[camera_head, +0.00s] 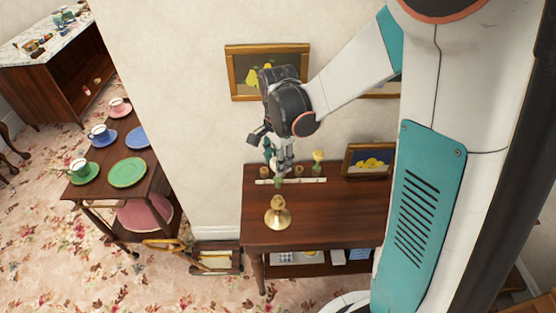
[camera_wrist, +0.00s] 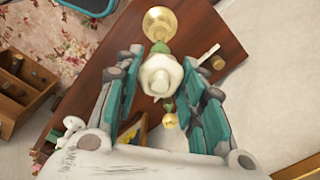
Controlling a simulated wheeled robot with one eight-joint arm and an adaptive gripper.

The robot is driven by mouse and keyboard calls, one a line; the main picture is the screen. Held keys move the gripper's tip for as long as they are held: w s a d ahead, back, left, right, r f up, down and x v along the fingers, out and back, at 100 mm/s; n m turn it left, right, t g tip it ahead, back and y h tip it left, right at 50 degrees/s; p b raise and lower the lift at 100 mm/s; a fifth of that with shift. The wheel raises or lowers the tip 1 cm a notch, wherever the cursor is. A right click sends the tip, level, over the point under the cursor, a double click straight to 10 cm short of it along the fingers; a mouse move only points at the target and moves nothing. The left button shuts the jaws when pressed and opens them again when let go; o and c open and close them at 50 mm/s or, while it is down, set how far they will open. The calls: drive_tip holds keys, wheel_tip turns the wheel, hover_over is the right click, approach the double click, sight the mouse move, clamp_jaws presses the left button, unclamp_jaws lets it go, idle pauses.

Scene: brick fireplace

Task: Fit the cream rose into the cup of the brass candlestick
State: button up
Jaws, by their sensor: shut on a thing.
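My gripper (camera_head: 281,168) is above the back left of the dark wooden table in the head view. In the wrist view its teal-padded fingers (camera_wrist: 163,62) are shut on the cream rose (camera_wrist: 161,78), with the white bloom toward the camera and a bit of green beyond it. In the head view the bloom is hidden by the gripper; a green piece (camera_head: 278,183) shows below the fingers. The brass candlestick (camera_head: 278,214) stands upright on the table, nearer the front than the gripper. It also shows beyond the rose in the wrist view (camera_wrist: 160,22); rose and candlestick look apart.
Behind the gripper, a white strip (camera_head: 308,180), small brown cups (camera_head: 264,171) and a yellow flower (camera_head: 318,156) stand along the table's back. A framed picture (camera_head: 369,160) leans at the back right. The table top (camera_head: 325,215) right of the candlestick is clear.

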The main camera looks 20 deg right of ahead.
sight(278, 179)
drive_tip(key=shift+f+b, duration=2.4)
drive_tip(key=shift+f, duration=0.55)
drive_tip(key=shift+f+b, duration=1.7)
drive_tip(key=shift+b, duration=0.15)
drive_tip(key=o, duration=1)
wheel_tip(278, 179, up, 12)
drive_tip(key=s+n+t+b, duration=0.2)
drive_tip(key=s+n, duration=0.3)
drive_tip(key=s+f+n+t+b, duration=0.1)
drive_tip(key=s+n+t+b, duration=0.1)
drive_tip(key=s+n, duration=0.3)
drive_tip(key=s+n+t+b, duration=0.1)
drive_tip(key=s+n+t, duration=0.2)
drive_tip(key=s+n, duration=0.2)
drive_tip(key=shift+f+n+b, duration=0.3)
drive_tip(key=shift+f+b, duration=0.05)
drive_tip(key=shift+b, duration=0.05)
